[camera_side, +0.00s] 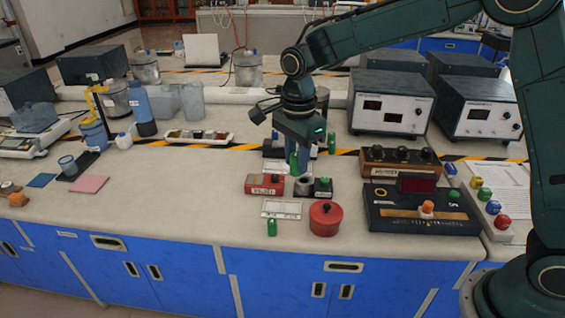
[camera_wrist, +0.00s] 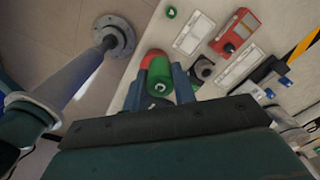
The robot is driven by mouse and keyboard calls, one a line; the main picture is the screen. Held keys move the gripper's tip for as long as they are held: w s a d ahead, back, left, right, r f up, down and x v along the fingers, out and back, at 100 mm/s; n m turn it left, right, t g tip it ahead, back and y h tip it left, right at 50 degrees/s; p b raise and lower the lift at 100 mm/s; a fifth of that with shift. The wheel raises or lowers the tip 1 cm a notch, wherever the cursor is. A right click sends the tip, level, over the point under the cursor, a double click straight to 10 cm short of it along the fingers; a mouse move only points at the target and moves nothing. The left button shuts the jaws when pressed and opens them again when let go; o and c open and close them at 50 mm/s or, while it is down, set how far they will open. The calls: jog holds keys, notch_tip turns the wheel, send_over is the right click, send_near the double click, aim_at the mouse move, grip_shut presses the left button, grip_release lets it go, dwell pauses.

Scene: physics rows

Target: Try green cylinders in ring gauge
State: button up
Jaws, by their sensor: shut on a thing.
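My gripper (camera_side: 298,168) is above the bench, over the back part of the work area. In the wrist view its two blue fingers (camera_wrist: 161,88) are shut on a green cylinder (camera_wrist: 159,75), whose end faces the camera. Another green cylinder (camera_side: 272,228) stands near the front edge. A further green cylinder (camera_side: 332,144) stands behind, to the right.
White cards (camera_side: 281,208) lie nearby. A dark control panel (camera_side: 424,208) is at right.

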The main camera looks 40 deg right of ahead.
jog(key=w+d+f+m, duration=0.4)
jog(key=w+d+f, duration=0.4)
jog(key=d, duration=0.5)
jog(key=w, duration=0.2)
jog(key=shift+w+f, duration=0.25)
jog(key=shift+w, duration=0.1)
jog(key=shift+f, duration=0.1)
jog(key=shift+f, duration=3.05)
jog(key=shift+f, duration=0.45)
jog(key=o, duration=1.4)
jog(key=shift+r, duration=0.1)
